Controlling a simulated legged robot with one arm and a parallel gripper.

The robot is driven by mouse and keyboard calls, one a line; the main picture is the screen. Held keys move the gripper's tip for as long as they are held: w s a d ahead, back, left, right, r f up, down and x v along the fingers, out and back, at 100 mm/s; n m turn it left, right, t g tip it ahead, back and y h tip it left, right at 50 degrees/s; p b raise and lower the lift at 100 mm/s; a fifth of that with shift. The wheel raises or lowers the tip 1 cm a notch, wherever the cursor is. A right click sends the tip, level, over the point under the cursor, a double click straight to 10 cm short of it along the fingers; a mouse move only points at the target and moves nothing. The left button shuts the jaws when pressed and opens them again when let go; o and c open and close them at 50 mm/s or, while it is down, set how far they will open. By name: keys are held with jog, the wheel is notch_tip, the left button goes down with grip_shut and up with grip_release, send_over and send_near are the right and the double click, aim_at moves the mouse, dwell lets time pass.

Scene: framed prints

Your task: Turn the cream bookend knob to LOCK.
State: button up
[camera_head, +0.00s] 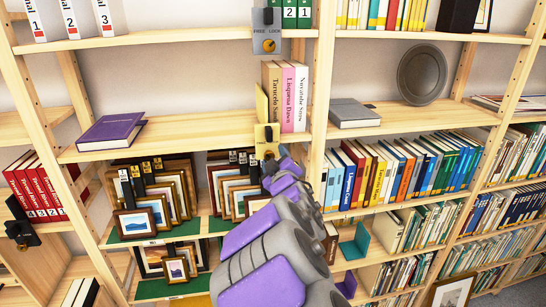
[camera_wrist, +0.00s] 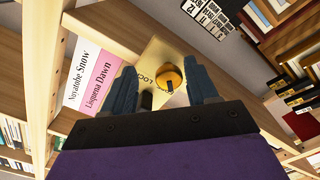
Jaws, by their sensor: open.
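The cream bookend (camera_head: 262,132) stands at the front edge of the middle shelf, beside upright books. In the wrist view its cream plate (camera_wrist: 158,52) carries a round orange-yellow knob (camera_wrist: 170,76) with a dark mark on its face. Part of the word LOCK shows on the plate left of the knob. My gripper (camera_wrist: 161,68) is open, with one dark finger on each side of the knob; I cannot tell whether either touches it. In the head view my gripper (camera_head: 271,163) is just below the bookend, and my arm hides part of that area.
A grey bookend (camera_head: 267,20) marked FREE and LOCK, with an orange knob, hangs at the shelf above. A black bookend (camera_head: 22,234) is at far left. Three upright books (camera_head: 287,97) stand beside the cream bookend. Framed prints (camera_head: 160,195) fill the green-lined shelf below.

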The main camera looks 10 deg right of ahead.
jog(key=shift+s+a, duration=0.15)
jog(key=shift+a, duration=0.2)
jog(key=shift+c, duration=0.3)
jog(key=shift+a, duration=0.8)
jog(key=c, duration=0.4)
jog(key=shift+c, duration=1)
jog(key=shift+d+f, duration=0.1)
jog(key=shift+d, duration=0.5)
jog(key=c, duration=0.4)
jog(key=shift+d, duration=0.1)
jog(key=shift+f+m, duration=0.1)
jog(key=shift+m, duration=0.3)
jog(key=m+b, duration=0.2)
jog(key=m, duration=0.3)
jog(key=m+b, duration=0.2)
jog(key=m, duration=0.4)
jog(key=m+b, duration=0.1)
jog(key=m, duration=0.4)
jog(key=shift+a+m+b, duration=0.4)
